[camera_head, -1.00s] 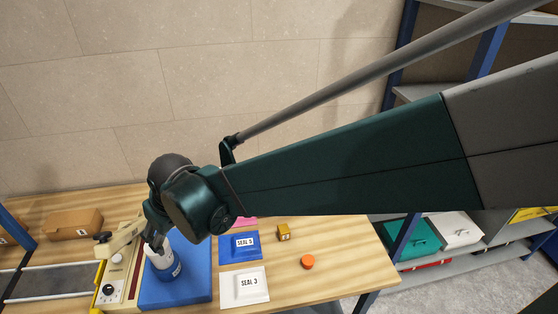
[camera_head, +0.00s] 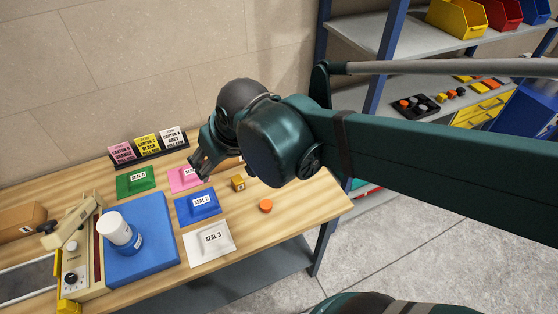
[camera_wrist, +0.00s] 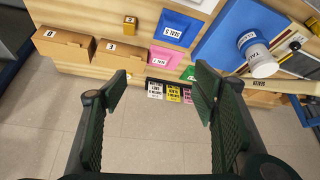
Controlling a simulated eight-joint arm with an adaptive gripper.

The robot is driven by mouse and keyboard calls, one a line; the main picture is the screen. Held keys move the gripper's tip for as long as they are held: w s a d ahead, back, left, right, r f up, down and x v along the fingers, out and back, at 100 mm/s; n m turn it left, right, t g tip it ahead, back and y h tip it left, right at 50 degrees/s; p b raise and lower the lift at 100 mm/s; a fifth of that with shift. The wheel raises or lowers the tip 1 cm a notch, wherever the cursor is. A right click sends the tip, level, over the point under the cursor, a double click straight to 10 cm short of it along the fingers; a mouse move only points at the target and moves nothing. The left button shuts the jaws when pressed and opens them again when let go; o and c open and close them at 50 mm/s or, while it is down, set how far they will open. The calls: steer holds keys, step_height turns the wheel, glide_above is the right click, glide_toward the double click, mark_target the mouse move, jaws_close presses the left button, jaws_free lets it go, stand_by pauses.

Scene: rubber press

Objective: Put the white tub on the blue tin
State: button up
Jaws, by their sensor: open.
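The white tub (camera_head: 113,227) stands upright on the blue tin (camera_head: 134,245), on the blue mat (camera_head: 160,258). In the wrist view the tub (camera_wrist: 262,63) and the tin's blue side (camera_wrist: 247,40) show at upper right, one against the other. My gripper (camera_head: 202,170) is apart from them, to the right and farther back, above the table near the green and pink packets. In the wrist view its two fingers (camera_wrist: 160,90) are spread wide with nothing between them.
A beige press (camera_head: 78,258) stands left of the mat. Packets, including a blue one (camera_head: 197,205) and a white one (camera_head: 208,240), lie to its right. A small yellow block (camera_head: 238,183) and an orange disc (camera_head: 265,206) lie beyond them. A card rack (camera_head: 148,146) stands behind.

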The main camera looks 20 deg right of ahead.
steer(key=s+d+m+h, duration=0.1)
steer(key=s+d, duration=0.2)
steer(key=d, duration=0.4)
steer(key=s+d+m+t, duration=0.1)
steer(key=s+d+m, duration=0.1)
steer(key=s+d, duration=0.2)
steer(key=d, duration=0.2)
steer(key=shift+s+d+h, duration=0.3)
steer(key=shift+d+h, duration=0.05)
steer(key=shift+h, duration=0.05)
